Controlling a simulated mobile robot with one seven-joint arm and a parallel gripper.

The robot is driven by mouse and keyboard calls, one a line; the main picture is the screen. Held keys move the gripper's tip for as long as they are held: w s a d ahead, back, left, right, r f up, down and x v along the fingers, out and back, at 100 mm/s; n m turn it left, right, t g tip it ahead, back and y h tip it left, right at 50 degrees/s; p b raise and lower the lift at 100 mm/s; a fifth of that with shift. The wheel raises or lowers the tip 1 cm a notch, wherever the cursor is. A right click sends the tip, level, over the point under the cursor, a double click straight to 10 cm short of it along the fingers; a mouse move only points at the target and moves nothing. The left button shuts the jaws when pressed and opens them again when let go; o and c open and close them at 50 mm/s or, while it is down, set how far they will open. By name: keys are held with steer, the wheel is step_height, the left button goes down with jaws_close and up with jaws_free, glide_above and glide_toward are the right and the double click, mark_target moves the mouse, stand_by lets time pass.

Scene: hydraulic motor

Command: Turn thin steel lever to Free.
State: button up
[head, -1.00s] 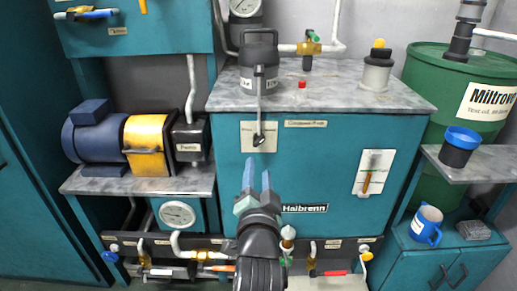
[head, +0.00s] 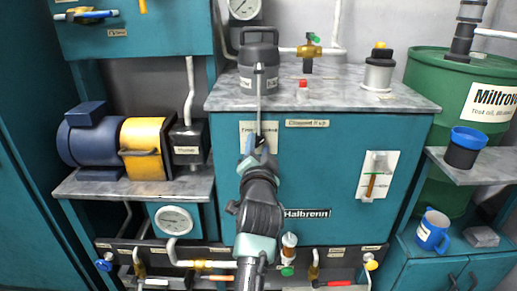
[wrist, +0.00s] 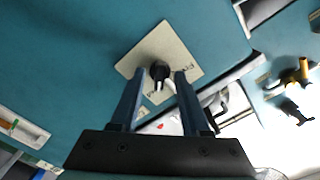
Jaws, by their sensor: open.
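The same label plate shows in the head view (head: 246,128). My gripper (head: 257,147) is at the lever's lower end. In the wrist view my gripper (wrist: 158,75) is open, with the knob between its two fingertips and gaps visible on both sides. My gripper partly hides the lever's end in the head view.
The dark grey canister (head: 259,62) stands on the cabinet's marble top (head: 335,92), with a red button (head: 303,84) beside it. A white panel with an orange-handled control (head: 377,176) is to the right. Pipes and valves (head: 200,264) run below.

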jaws_close()
steer(key=shift+n, duration=0.3)
steer(key=n+p, duration=0.2)
steer(key=n, duration=0.1)
steer(key=shift+n, duration=0.3)
steer(key=n+p, duration=0.2)
steer(key=n, duration=0.2)
steer(key=shift+n, duration=0.3)
steer(key=n+p, duration=0.2)
steer(key=n, duration=0.3)
steer(key=shift+n+p, duration=0.8)
steer(key=shift+n, duration=1.2)
steer(key=shift+f, duration=0.1)
